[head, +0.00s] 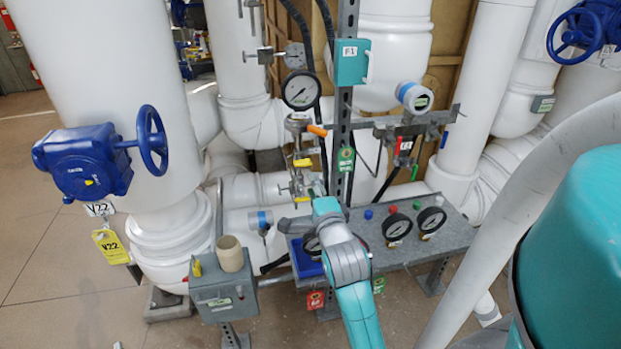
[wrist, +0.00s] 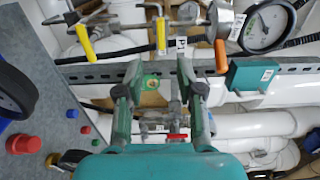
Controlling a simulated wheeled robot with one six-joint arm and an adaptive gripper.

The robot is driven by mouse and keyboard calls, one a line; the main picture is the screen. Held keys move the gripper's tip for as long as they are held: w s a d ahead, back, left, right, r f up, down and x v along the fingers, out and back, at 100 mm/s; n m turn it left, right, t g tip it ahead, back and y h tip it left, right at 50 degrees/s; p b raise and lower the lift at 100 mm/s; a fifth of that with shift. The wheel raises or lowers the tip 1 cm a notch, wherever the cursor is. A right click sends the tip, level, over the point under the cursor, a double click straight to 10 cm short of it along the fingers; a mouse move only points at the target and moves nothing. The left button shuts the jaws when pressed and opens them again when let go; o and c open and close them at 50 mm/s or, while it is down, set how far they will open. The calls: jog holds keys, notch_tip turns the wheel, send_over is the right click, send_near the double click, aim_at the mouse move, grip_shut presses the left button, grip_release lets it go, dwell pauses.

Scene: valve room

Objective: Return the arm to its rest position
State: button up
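My arm (head: 352,268) reaches up and forward from the bottom of the head view, its far end in front of the steel strut and above the grey bench. In the wrist view my gripper (wrist: 158,74) has its two fingers spread apart, with nothing seen held between them. In the head view the same strut (head: 343,120) stands upright, and the fingers cannot be made out clearly there.
The grey bench (head: 445,237) carries gauges and coloured knobs. A grey box (head: 222,295) with a beige cup (head: 230,253) stands left of my arm. A teal box (head: 351,62) and a gauge (head: 300,91) sit higher up. Yellow-handled valves (head: 303,163) are close to the strut.

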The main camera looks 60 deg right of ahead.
jog(key=shift+s+a, duration=0.35)
jog(key=shift+a, duration=0.1)
dwell(0.4)
jog(key=s+a+f+n+t+y, duration=0.1)
jog(key=a+f+n+y, duration=0.1)
jog(key=a+f+n, duration=0.4)
jog(key=s+a+f+n+t+y, duration=0.1)
jog(key=s+a+f+n+y, duration=0.15)
jog(key=a, duration=0.65)
jog(key=a+f+n+t+y, duration=0.1)
jog(key=a+f+n+y, duration=0.1)
jog(key=a+f+n, duration=0.4)
jog(key=s+a+f+n+y, duration=0.1)
jog(key=s+a+n+y, duration=0.6)
jog(key=s+a+n, duration=0.6)
jog(key=s+a, duration=0.2)
jog(key=s, duration=0.4)
jog(key=shift+f, duration=0.35)
jog(key=shift+o, duration=0.2)
jog(key=shift+n, duration=0.25)
